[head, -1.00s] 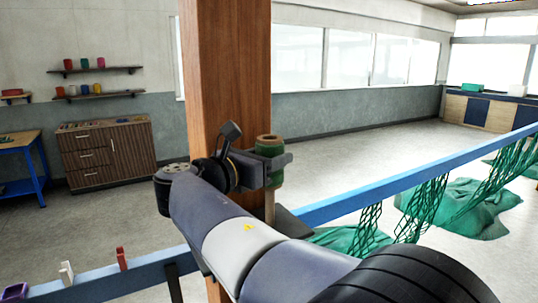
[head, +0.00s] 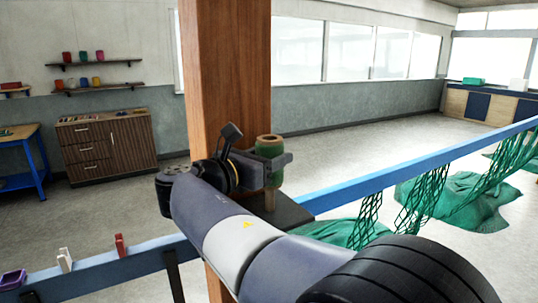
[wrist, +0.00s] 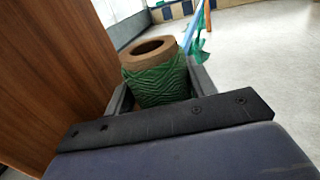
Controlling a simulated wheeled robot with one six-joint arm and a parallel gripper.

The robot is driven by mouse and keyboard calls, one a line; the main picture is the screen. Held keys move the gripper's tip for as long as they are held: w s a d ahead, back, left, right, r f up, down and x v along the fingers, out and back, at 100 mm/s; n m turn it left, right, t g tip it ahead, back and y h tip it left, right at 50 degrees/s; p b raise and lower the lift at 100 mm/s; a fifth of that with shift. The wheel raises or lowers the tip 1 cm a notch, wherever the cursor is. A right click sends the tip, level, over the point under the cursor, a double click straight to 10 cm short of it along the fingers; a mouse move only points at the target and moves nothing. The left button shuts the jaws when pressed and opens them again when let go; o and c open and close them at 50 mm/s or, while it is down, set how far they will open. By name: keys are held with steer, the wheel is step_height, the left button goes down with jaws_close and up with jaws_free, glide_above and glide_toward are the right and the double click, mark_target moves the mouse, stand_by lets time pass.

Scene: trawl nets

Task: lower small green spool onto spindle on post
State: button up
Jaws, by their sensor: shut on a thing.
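The small green spool (head: 270,148), with brown ends and green twine, is upright between the jaws of my gripper (head: 268,166), which is shut on it. In the wrist view the spool (wrist: 156,78) fills the space between the jaws, its open bore facing up; no spindle tip shows in the bore. Below the spool, a thin brown spindle (head: 270,201) stands on a dark bracket (head: 292,212) beside the wooden post (head: 228,80). The spool is above the bracket, roughly in line with the spindle. Whether the spindle's top is inside the spool is hidden.
A blue rail (head: 400,183) with hanging green nets (head: 425,203) runs right from the post. The rail's left part (head: 100,270) carries small clips. The post (wrist: 50,75) is close on the left in the wrist view. Open floor lies behind.

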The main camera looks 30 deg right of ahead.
mark_target(269, 136)
steer(key=shift+f+b, duration=1.65)
steer(key=shift+f, duration=1.15)
steer(key=o, duration=1.1)
step_height(269, 136, up, 10)
step_height(269, 136, down, 10)
steer(key=shift+r, duration=0.35)
